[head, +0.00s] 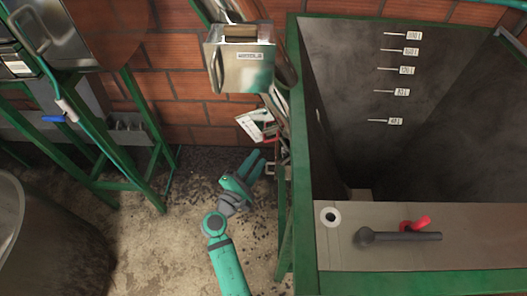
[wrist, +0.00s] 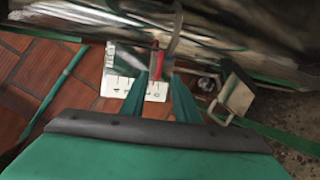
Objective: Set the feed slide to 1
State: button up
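The feed slide's white scale plate (head: 252,125), with red and dark marks, sits on the metal chute left of the green-framed tank. In the wrist view the white scale plate (wrist: 125,86) lies beyond my fingers, with a red strip (wrist: 156,60) above it. Its numbers are too small to read. My gripper (head: 258,159) is just below and beside the plate in the head view. In the wrist view my gripper (wrist: 160,82) has its two teal fingers apart, pointing at the plate and partly covering it. I see nothing held between them. Whether a fingertip touches the slide, I cannot tell.
A steel box (head: 240,68) hangs above the plate. A green stand (head: 140,150) is at left. The floor between is open.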

jog(key=shift+v, duration=1.65)
jog(key=shift+w, duration=0.1)
jog(key=s+d+f+m+g+y, duration=0.1)
jog(key=s+d+f+m+y, duration=0.2)
jog(key=s+f, duration=0.5)
jog(key=s+d+f+m+g+y, duration=0.1)
jog(key=s+f+m+g+y, duration=0.2)
jog(key=s, duration=0.9)
jog(key=s+d+r+m+t+y, duration=0.1)
jog(key=s+r+m, duration=0.5)
jog(key=s, duration=0.2)
jog(key=s+d+r+m+t, duration=0.1)
jog(key=s+r+m+t, duration=0.1)
jog(key=s+r+m, duration=0.4)
jog(key=shift+s+m+y, duration=0.4)
jog(key=shift+s, duration=1.1)
jog(key=shift+d+r, duration=0.1)
